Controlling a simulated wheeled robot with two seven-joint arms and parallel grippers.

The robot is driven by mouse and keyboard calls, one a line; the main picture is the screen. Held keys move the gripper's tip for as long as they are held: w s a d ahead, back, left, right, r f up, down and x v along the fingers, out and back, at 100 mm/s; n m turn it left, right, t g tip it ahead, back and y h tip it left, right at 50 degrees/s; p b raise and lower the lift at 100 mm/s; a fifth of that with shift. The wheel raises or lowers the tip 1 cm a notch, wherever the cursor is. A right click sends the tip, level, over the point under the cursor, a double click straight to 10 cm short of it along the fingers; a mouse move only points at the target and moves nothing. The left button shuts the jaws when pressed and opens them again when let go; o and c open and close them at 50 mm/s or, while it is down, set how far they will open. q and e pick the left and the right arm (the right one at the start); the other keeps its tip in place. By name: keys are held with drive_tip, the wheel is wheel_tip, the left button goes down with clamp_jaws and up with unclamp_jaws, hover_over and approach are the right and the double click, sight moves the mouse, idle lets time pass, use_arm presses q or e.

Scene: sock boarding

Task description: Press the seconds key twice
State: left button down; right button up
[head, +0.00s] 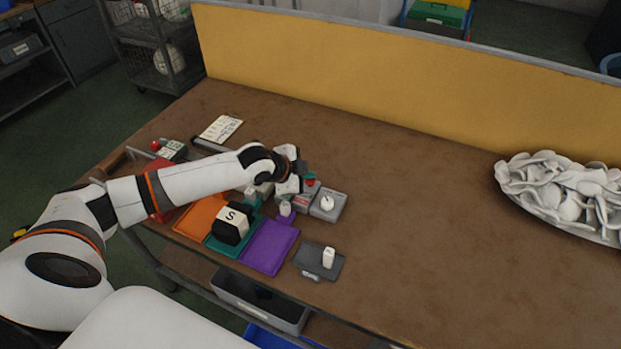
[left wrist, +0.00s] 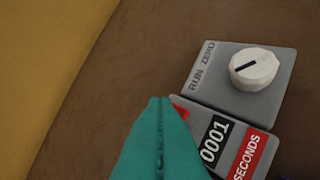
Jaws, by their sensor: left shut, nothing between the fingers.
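The seconds counter (left wrist: 233,131) is a grey box with a red SECONDS label and a display reading 0001. A bit of a red key (left wrist: 180,110) shows at its edge in the left wrist view, partly hidden behind my fingers. My right gripper is not in view.
A grey box with a white RUN/ZERO dial (left wrist: 254,70) adjoins the counter. Orange, teal and purple trays (head: 270,246) lie nearer, with a black-and-white block marked S (head: 232,222). A pile of white socks (head: 565,195) is at right. The middle right tabletop is clear.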

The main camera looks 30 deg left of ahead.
use_arm(q)
drive_tip(key=shift+f, duration=0.35)
drive_tip(key=shift+r, duration=0.1)
idle(0.3)
drive_tip(key=shift+r+p, duration=1.05)
drive_tip(key=shift+p, duration=0.05)
drive_tip(key=shift+r, duration=0.1)
wheel_tip(320, 180, up, 5)
drive_tip(key=p, duration=0.5)
